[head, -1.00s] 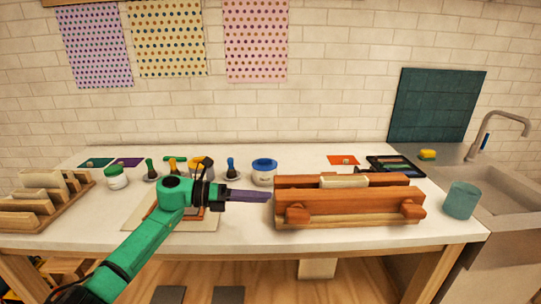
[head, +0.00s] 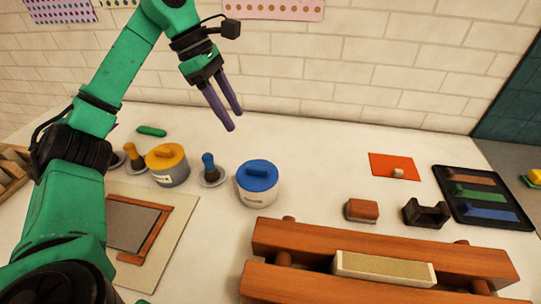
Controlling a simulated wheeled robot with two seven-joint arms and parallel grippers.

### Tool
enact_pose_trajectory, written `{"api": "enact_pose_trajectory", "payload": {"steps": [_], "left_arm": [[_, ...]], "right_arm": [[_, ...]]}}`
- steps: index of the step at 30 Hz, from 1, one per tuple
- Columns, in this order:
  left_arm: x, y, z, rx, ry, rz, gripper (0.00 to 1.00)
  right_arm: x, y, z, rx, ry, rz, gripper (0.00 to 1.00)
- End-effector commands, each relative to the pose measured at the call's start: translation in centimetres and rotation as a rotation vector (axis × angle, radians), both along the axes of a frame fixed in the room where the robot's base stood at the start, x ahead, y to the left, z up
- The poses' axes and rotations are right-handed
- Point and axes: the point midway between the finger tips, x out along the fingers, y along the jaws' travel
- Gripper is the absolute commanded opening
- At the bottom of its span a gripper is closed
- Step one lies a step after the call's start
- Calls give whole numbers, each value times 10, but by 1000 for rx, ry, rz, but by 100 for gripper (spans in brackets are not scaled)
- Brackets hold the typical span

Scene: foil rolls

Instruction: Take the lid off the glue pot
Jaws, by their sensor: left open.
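A white pot with a blue lid (head: 257,176) stands on the worktop near the middle, its lid on, with a raised bar handle. A grey pot with a yellow lid (head: 166,158) stands to its left, also with its lid on. I cannot tell from the picture which one is the glue pot. My left gripper (head: 235,120) is raised above the back of the worktop, its purple fingers apart and empty, pointing down. In the picture it is above and slightly left of the blue-lidded pot, touching nothing. My right gripper is out of view.
Brushes in round holders, one with a blue handle (head: 209,165), stand beside the pots. A wooden press (head: 385,246) fills the front right. A framed board (head: 147,231) lies front left. A black tray (head: 509,219) is at right. The worktop behind the pots is mostly clear.

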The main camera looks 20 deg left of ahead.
Motion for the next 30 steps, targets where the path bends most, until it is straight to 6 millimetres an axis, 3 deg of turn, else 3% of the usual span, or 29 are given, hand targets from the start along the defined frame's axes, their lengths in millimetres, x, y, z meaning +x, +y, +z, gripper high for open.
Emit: {"api": "enact_pose_trajectory", "payload": {"steps": [2, 9, 21, 27, 28, 30], "left_arm": [[1, -6, -23, 0, 5, -4, 55], [6, -28, -71, -1, 6, -1, 55], [9, -48, -128, -3, 3, -1, 55], [9, -49, -132, -3, 1, 0, 55], [9, -49, -132, -3, 1, 0, 51], [9, -49, -132, -3, 1, 0, 24]], "right_arm": [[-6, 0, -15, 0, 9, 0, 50], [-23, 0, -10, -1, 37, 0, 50], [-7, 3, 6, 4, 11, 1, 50], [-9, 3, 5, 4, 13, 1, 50], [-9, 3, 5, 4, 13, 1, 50], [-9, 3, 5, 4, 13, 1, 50]]}}
